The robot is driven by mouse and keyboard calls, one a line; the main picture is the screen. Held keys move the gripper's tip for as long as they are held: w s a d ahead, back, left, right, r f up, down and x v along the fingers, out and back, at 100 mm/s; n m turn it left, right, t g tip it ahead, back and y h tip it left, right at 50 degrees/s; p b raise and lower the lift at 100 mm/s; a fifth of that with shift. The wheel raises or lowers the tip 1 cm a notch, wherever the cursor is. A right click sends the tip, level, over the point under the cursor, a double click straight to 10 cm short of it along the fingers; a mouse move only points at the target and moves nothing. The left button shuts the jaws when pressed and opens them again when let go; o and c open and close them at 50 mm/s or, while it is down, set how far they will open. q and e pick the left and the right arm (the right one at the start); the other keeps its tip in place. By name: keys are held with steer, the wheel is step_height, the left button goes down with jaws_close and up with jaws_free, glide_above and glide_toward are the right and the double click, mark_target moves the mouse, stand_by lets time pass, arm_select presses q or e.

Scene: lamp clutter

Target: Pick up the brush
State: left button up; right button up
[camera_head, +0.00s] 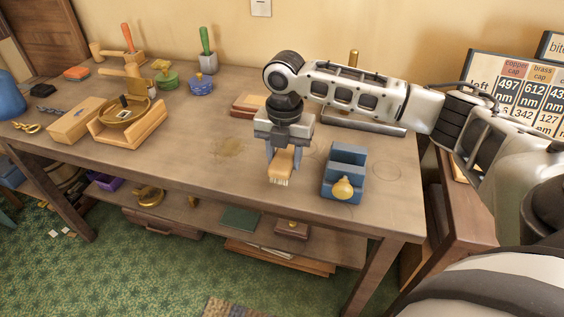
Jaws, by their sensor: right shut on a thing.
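The brush (282,165) has a tan wooden body and pale bristles pointing down, and it is near the front edge of the wooden table (215,170). My right gripper (284,158) comes down from above and is shut on the brush, with one finger on each side of it. Whether the bristles touch the table top is hard to tell. My left gripper is not in view.
A blue block holder (346,160) with a brass knob stands just right of the brush. A wooden tray (131,132) with a brass dish, a blue pot (201,85) and a green-handled tool (206,48) stand at the left. The table between is mostly clear.

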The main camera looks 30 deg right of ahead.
steer(key=s+r, duration=0.2)
steer(key=r, duration=0.1)
steer(key=s+r, duration=0.1)
steer(key=shift+s+a+r, duration=0.35)
steer(key=shift+a, duration=0.05)
steer(key=s+a+r, duration=0.2)
steer(key=s+r, duration=0.1)
steer(key=s, duration=0.5)
steer(key=shift+s+r+p, duration=0.25)
steer(key=shift+p, duration=0.2)
steer(key=shift+a, duration=0.1)
steer(key=shift+o, duration=0.5)
